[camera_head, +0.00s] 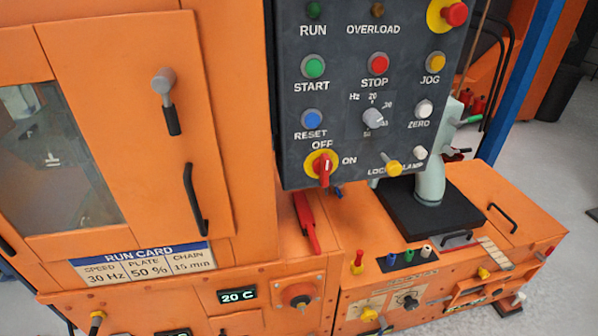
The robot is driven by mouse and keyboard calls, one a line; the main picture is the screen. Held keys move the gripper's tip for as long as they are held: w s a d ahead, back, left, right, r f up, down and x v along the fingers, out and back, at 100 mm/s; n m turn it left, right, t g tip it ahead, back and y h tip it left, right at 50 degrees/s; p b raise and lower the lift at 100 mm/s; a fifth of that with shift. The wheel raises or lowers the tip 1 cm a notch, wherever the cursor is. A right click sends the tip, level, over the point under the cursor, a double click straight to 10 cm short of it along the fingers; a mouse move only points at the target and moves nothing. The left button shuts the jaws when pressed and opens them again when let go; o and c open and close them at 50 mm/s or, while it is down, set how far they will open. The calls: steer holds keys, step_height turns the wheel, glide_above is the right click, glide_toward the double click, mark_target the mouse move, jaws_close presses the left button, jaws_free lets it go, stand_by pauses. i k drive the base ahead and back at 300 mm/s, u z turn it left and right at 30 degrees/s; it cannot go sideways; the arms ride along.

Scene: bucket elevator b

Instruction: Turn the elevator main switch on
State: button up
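The main switch (323,168) is a red rotary handle on a yellow round plate, at the lower left corner of the dark control panel (345,95). "OFF" is printed above it and "ON" to its right. The red handle stands about upright, in line with the OFF mark. My gripper does not show in this view, so its place relative to the switch cannot be told.
A red lever (306,222) hangs below. An orange door (140,110) with handles is left. A pale green stand (430,178) is right.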

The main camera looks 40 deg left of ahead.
mark_target(323, 166)
steer(key=u, duration=2.8)
steer(key=k, duration=0.6)
steer(key=z, duration=1.2)
